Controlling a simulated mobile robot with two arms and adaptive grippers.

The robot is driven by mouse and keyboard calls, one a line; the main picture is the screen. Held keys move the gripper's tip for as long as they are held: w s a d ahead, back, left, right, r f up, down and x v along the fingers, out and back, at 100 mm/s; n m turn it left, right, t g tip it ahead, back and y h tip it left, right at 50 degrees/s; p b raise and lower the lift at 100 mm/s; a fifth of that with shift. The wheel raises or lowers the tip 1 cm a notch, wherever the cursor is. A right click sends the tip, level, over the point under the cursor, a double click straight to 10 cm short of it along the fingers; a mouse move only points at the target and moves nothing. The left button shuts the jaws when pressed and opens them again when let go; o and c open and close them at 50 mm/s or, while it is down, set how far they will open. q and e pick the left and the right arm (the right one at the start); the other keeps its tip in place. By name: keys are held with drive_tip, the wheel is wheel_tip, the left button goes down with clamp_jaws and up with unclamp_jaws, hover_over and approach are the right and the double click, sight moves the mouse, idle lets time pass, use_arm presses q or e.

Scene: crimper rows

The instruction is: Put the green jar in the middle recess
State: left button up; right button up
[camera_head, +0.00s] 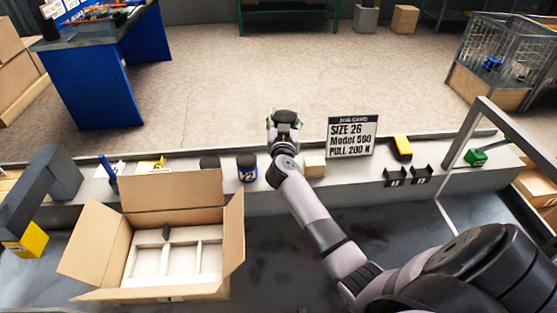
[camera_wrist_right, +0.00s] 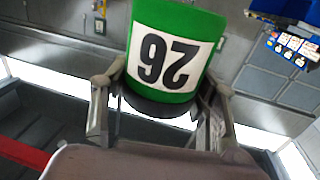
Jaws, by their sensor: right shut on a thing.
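The green jar (camera_wrist_right: 165,50) has a white label with 26, shown upside down in the right wrist view. My right gripper (camera_wrist_right: 160,105) is shut on the jar, with a finger on each side of it. In the head view my right gripper (camera_head: 284,122) is above the ledge at the back, and mostly hides the jar. The open cardboard box (camera_head: 172,190) at the lower left holds a white insert (camera_head: 168,262) with dividers forming recesses. A small dark thing (camera_head: 166,232) shows at the insert's back edge. My left gripper is not in view.
A blue jar (camera_head: 247,170) and a dark-topped jar (camera_head: 210,162) stand behind the box. A small cardboard block (camera_head: 315,167) and a job card (camera_head: 352,138) reading SIZE 26 stand right of them. Raised box flaps surround the insert.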

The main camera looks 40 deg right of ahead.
wheel_tip(320, 180, down, 13)
drive_tip(key=b, duration=0.6)
drive_tip(key=shift+d+r, duration=0.1)
drive_tip(key=shift+r, duration=0.05)
drive_tip(key=shift+f+b, duration=0.35)
drive_tip(key=shift+f, duration=0.15)
drive_tip(key=shift+r, duration=0.1)
drive_tip(key=o, duration=1.4)
drive_tip(key=shift+f, duration=0.2)
drive_tip(key=o, duration=0.4)
